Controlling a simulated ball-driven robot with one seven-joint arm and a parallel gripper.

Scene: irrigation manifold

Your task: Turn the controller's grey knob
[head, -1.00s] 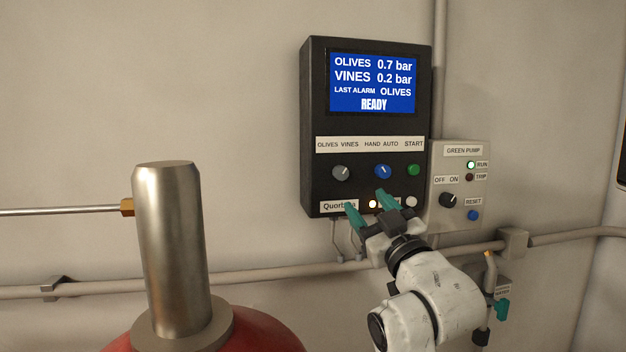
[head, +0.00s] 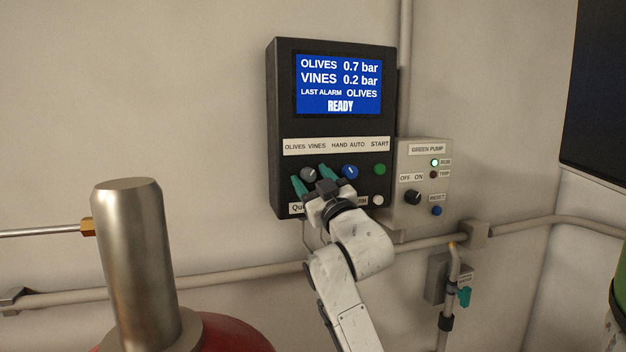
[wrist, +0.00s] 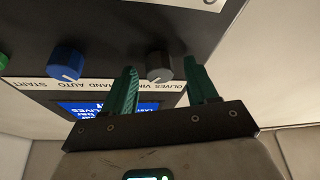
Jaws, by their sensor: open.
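The black controller box (head: 388,100) hangs on the wall with a lit blue screen (head: 340,84) reading READY. Its grey knob (head: 309,174) sits under the OLIVES VINES label, and its white mark points up and to the right in the head view. My gripper (head: 312,180) is open with teal fingers, just below and in front of the grey knob.
A blue knob (head: 349,172) and green button (head: 379,169) sit right of the grey knob. The green pump box (head: 424,180) is beside the controller. A metal cylinder (head: 140,260) stands in the left foreground. A wall pipe (head: 200,279) runs below.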

